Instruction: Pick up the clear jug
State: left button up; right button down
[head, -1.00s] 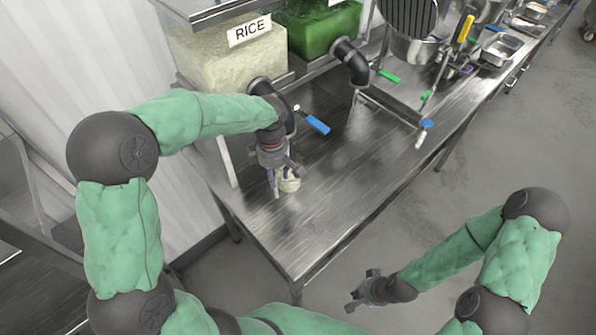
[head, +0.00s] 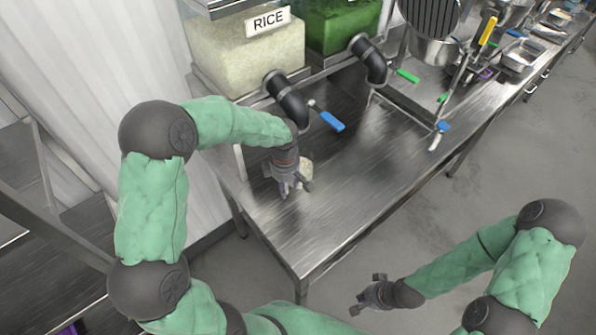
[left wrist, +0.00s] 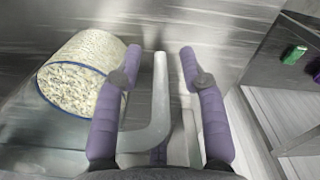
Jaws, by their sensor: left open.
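The clear jug (head: 307,166) stands on the steel counter in the head view, partly hidden behind my left gripper (head: 292,188). In the left wrist view the jug (left wrist: 80,75) lies to the left, filled with white rice, with a blue line at its rim. Its pale handle (left wrist: 158,105) runs between the two purple fingers of my left gripper (left wrist: 160,58). Those fingers are apart, one on each side of the handle, and do not close on it. My right gripper (head: 370,293) hangs over the floor in front of the counter, its fingers apart and empty.
The steel counter (head: 345,205) is clear to the right and in front of the jug.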

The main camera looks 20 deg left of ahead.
pick_arm(q)
jog(key=shift+f, duration=0.4)
grip_shut()
jog(key=shift+r, duration=0.1)
